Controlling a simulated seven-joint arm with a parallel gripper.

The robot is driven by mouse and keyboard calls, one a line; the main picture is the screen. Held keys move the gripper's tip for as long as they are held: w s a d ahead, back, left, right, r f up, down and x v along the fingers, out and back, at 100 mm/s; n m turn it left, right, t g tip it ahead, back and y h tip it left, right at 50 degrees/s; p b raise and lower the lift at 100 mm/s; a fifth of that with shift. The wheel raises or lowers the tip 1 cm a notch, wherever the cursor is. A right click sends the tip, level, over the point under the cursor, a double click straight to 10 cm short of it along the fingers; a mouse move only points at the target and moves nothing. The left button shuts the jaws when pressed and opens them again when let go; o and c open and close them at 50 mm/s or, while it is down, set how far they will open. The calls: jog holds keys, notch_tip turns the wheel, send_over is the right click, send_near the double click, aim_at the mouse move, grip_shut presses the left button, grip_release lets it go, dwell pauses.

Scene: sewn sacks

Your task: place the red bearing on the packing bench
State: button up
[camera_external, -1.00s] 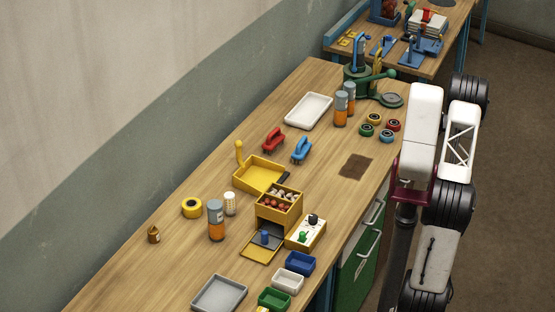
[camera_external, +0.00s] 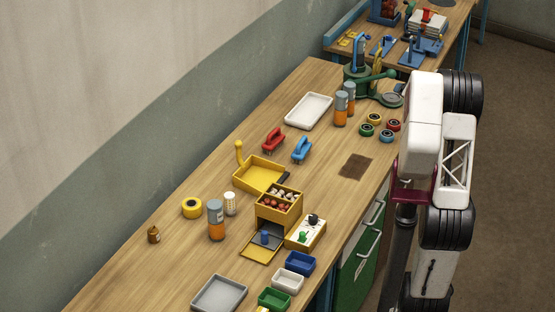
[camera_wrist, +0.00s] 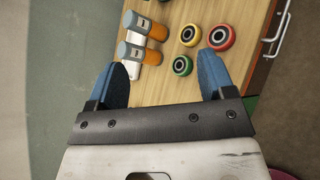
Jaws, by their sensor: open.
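In the wrist view the red bearing (camera_wrist: 221,37) is near the top, beyond the right finger. My gripper (camera_wrist: 163,78) is open, its blue fingers wide apart with nothing between them. It is apart from the bearings. The external view does not clearly show my fingers. A second bench (camera_external: 440,60) stands at the back; I cannot tell which bench is the packing bench.
Orange-grey cans (camera_external: 340,109) and a green press (camera_external: 358,78) stand near the bearings. A white tray (camera_external: 309,111) lies to their left. A dark brown patch (camera_external: 355,166) and bare wood lie in front. Yellow bins (camera_external: 279,208) stand nearer the camera.

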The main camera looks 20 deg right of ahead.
jog(key=s+a+r+m+g+h, duration=0.2)
jog(key=s+a+r+m, duration=0.1)
jog(key=s+a+m, duration=0.45)
jog(key=s+a+r+m+g+h, duration=0.2)
jog(key=s+a+r+m, duration=0.15)
jog(key=s+m, duration=0.55)
jog(key=s+a+f+m+g+y, duration=0.1)
jog(key=s+a+m, duration=0.3)
jog(key=s, duration=0.6)
jog(key=s+a+f+m+g+y, duration=0.1)
jog(key=s+a+f+m+g, duration=0.1)
jog(key=s+a, duration=0.5)
jog(key=s+a+f+m+g+y, duration=0.1)
jog(key=s+a+m, duration=0.4)
jog(key=s, duration=0.9)
jog(key=f+m+g, duration=0.1)
jog(key=g, duration=0.1)
jog(key=shift+s+a+f+g+y, duration=0.2)
jog(key=shift+a+f+g+y, duration=0.1)
jog(key=shift+a+y, duration=0.1)
